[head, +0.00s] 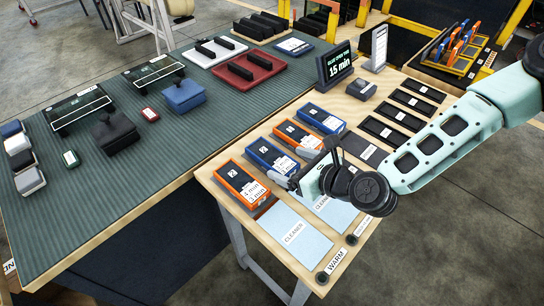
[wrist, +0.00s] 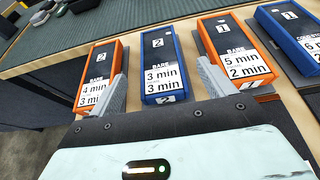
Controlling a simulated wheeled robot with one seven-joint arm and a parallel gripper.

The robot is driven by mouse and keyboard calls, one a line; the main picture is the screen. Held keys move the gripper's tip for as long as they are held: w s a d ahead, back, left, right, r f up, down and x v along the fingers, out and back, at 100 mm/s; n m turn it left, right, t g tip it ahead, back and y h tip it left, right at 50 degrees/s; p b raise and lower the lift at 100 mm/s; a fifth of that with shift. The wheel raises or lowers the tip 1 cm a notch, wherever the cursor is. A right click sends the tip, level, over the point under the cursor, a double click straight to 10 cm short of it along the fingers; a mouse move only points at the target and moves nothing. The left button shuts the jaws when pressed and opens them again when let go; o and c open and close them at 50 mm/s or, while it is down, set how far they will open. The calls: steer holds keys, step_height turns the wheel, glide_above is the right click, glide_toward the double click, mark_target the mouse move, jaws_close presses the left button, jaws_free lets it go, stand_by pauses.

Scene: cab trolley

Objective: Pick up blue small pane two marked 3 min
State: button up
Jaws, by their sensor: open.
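The blue small pane marked 2 and 3 min (wrist: 161,60) lies flat on the wooden table, its label reading BARE, 3 min, 3 min. It also shows in the head view (head: 264,153), its near end close to my gripper. My gripper (wrist: 163,90) is open and empty in the wrist view, with one grey finger to each side of the blue pane's near end. I cannot tell whether the fingers touch it. In the head view my gripper (head: 304,174) is just right of the pane's near end.
An orange pane marked 2 (wrist: 100,75) lies close on the left, another orange pane marked 1 (wrist: 236,52) close on the right. A blue pane marked 1 (wrist: 292,35) lies farther right. Light-blue cleaner sheets (head: 296,236) cover the table's front.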

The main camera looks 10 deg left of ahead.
mark_target(277, 159)
steer(key=shift+p+x, duration=0.65)
steer(key=shift+x, duration=2.15)
steer(key=shift+f, duration=0.1)
steer(key=c, duration=1.2)
